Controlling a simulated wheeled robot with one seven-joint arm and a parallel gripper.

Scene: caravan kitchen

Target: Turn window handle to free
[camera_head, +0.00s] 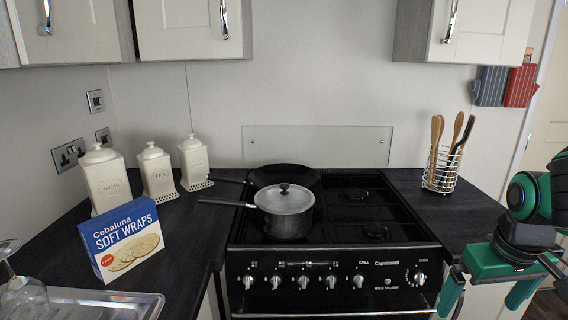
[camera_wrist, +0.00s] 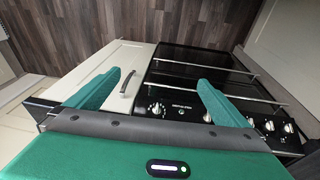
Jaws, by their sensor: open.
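No window or window handle shows in either view. My gripper (camera_head: 488,292) is at the lower right in the head view, to the right of the cooker front. Its two green fingers point down and stand wide apart, with nothing between them. In the wrist view my gripper (camera_wrist: 158,88) is also open and empty. Beyond its fingers are a cream cupboard door with a dark handle (camera_wrist: 127,81) and the black cooker front (camera_wrist: 180,102).
A lidded pot (camera_head: 285,211) and a dark pan (camera_head: 285,175) stand on the hob. A utensil rack (camera_head: 441,170) stands on the right worktop. Canisters (camera_head: 106,180), a Soft Wraps box (camera_head: 122,240) and a wine glass (camera_head: 24,297) are at left. The wooden floor (camera_wrist: 120,22) looks clear.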

